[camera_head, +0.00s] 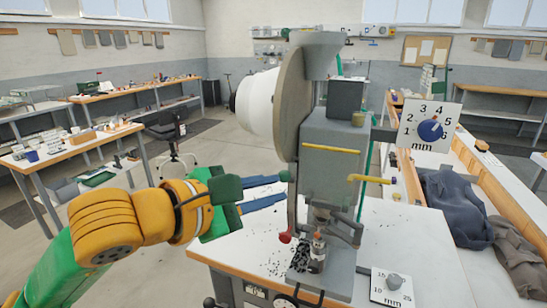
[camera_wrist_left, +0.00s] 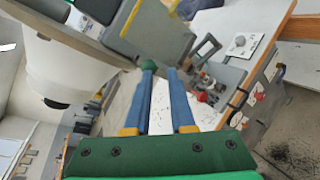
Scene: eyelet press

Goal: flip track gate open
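The grey eyelet press (camera_head: 330,150) stands on the white-topped bench in the head view. A small green knob (camera_head: 286,176) sits on its left side, and a red knob (camera_head: 285,238) is lower down. I cannot tell for sure which part is the track gate. My left gripper (camera_head: 283,188) comes in from the left, its two blue fingers apart and nothing between them. Its tips are close to the green knob. In the left wrist view the green knob (camera_wrist_left: 149,65) shows at the tip of the left-hand finger; contact is unclear. My right gripper is not in view.
A white cone-shaped part and large disc (camera_head: 290,105) stick out above my left gripper. Yellow handles (camera_head: 367,179) and a dial plate (camera_head: 429,126) are on the right. Small dark eyelets lie scattered on the bench (camera_head: 235,250). A knob plate (camera_head: 392,288) sits at front right.

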